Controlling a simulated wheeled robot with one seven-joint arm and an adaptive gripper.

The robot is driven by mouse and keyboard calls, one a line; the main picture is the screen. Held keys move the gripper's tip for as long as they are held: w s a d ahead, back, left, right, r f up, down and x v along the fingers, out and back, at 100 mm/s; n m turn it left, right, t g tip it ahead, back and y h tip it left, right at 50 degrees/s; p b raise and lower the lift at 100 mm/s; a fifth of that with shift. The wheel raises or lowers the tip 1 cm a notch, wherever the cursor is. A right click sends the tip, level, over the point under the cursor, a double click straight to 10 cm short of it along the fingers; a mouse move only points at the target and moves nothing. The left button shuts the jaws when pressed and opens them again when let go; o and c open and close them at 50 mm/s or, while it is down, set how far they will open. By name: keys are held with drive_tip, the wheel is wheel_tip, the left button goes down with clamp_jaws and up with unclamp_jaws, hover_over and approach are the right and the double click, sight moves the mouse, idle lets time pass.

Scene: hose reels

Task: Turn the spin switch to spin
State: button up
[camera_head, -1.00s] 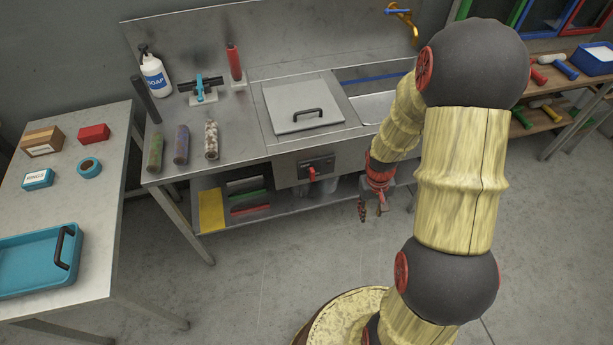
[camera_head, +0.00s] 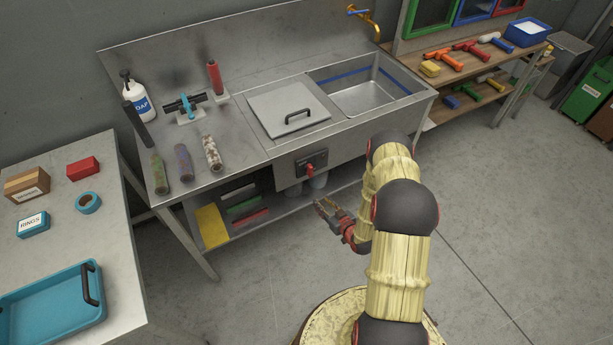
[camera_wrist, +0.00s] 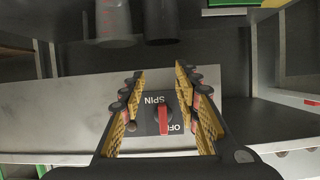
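The spin switch (camera_head: 311,168) is a red handle on a dark plate on the front of the steel sink unit, under the square lid. In the wrist view the red handle (camera_wrist: 162,119) stands lengthwise up the picture, between the labels SPIN and OFF, which read upside down. I cannot tell for sure which label it points at. My gripper (camera_head: 322,207) is in front of the unit, below and slightly right of the switch in the head view. Its ribbed yellow fingers (camera_wrist: 168,85) are spread apart and empty, with the switch showing between them; contact is not visible.
The sink unit (camera_head: 345,165) has a square lid (camera_head: 288,108) with a black handle and an open basin (camera_head: 365,97). A lower shelf (camera_head: 270,222) holds trays and grey cylinders. A side table (camera_head: 120,225) stands at left.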

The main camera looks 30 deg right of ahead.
sight(312, 171)
wheel_tip(312, 171, up, 10)
drive_tip(key=w+t, duration=0.3)
drive_tip(key=t, duration=0.1)
drive_tip(key=shift+w+f+b, duration=0.1)
drive_tip(key=shift+w+b, duration=0.45)
drive_tip(key=shift+w, duration=3.1)
drive_tip(key=shift+c, duration=0.9)
clamp_jaws()
